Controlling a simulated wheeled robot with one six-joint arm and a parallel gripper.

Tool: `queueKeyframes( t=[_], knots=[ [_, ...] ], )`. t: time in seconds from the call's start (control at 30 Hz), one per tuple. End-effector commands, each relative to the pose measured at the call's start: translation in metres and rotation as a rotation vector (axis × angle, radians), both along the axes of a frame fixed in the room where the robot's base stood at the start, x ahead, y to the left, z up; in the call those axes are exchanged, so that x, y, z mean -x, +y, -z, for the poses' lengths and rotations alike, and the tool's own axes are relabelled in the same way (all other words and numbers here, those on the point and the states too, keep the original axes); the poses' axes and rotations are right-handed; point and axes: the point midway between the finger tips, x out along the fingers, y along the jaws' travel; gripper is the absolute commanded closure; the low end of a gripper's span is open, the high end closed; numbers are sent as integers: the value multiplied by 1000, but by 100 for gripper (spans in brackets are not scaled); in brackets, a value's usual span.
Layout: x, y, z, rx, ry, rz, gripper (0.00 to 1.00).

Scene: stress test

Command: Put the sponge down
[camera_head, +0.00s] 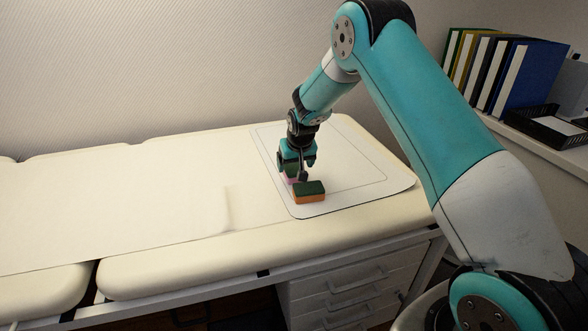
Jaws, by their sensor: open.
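A sponge (309,196), orange below with a dark green top, lies flat on a white mat (345,195) with rounded corners. My gripper (297,166) is open and points down just behind and above the sponge, a little to its left. Between the fingers and the sponge a small dark item (304,176) and a bit of something pink (291,180) show. They are too small and too covered to tell what they are. I cannot tell whether a fingertip touches any of them.
The mat lies on a cream padded couch (160,268), with a pale sheet (110,205) to the left. Drawers (350,285) stand below. At the right, a shelf holds several binders (500,75) and a black tray (548,128). The mat's right side is clear.

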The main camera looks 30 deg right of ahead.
Motion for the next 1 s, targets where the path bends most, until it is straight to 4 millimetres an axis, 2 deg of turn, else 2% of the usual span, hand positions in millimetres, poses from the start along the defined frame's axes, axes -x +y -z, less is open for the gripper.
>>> queueKeyframes(
  t=[0.03,0.2,0.47,0.57,0.63,0.67,0.77,0.8,0.87,0.9,1.0],
  knots=[
    [4,1,-14,1,-4,0,17],
    [18,4,-47,1,-3,0,17],
    [31,8,-77,0,-1,-4,17],
    [43,24,-93,-18,7,-40,17],
    [62,49,-114,-44,19,-99,17],
    [74,62,-124,-58,26,-133,17],
    [131,112,-161,-113,64,-275,17],
    [159,131,-175,-136,82,-342,17],
    [204,156,-191,-165,110,-440,17],
    [235,170,-200,-184,130,-503,17],
    [306,194,-214,-217,172,-649,17]
  ],
)
